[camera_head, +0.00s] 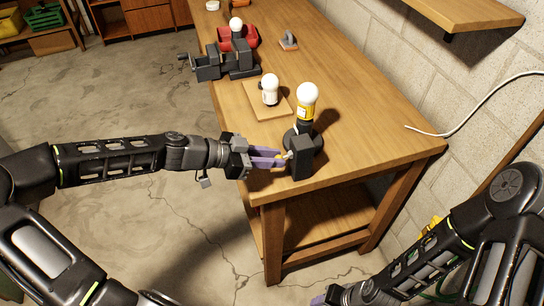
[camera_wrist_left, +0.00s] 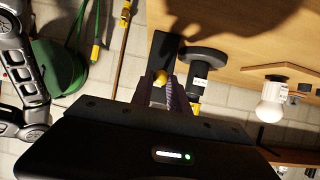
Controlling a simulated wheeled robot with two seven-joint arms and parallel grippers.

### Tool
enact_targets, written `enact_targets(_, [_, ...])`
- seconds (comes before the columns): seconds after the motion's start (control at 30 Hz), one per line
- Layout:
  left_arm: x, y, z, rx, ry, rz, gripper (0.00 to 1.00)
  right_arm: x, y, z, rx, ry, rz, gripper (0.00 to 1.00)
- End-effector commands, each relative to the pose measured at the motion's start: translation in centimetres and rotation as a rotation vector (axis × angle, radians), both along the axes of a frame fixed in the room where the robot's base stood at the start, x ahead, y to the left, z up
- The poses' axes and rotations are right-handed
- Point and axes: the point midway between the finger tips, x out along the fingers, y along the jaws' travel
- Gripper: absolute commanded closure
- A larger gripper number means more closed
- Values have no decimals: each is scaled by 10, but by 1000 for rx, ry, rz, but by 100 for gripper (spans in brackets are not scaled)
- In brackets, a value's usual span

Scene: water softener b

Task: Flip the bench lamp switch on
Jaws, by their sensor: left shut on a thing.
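The bench lamp (camera_head: 307,106) stands upright near the front end of the workbench, with a white bulb, a yellow band and a black round base. I cannot tell whether its bulb is lit. A black switch box (camera_head: 302,158) stands beside the base, nearer to me. My left gripper (camera_head: 270,158) reaches in from the left with purple fingers shut on the switch lever, whose yellow knob (camera_wrist_left: 160,78) shows between the fingers in the left wrist view. The fingers hide part of the lever. My right gripper (camera_head: 328,298) barely shows at the bottom edge, its jaws unclear.
A second white bulb (camera_head: 270,88) stands on a wooden board (camera_head: 258,108) behind the lamp. A block wall (camera_head: 440,80) with a white cable (camera_head: 478,105) borders the right.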

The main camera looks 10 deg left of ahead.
Motion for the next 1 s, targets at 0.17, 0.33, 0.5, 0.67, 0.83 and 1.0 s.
enact_targets(0.17, [1,0,10,-2,-2,2,100,0,0,9,0,0,0,54])
enact_targets(0.33, [1,0,12,-2,-3,1,100,0,0,11,0,0,0,54])
enact_targets(0.5, [1,0,12,-2,-3,1,100,0,0,10,0,0,0,54])
enact_targets(0.67, [1,0,16,-2,-3,1,100,0,0,14,0,0,0,54])
enact_targets(0.83, [2,-1,23,-2,-3,1,100,0,0,20,0,0,0,54])
enact_targets(1.0, [2,-1,22,-2,-3,1,100,0,0,19,0,0,0,54])
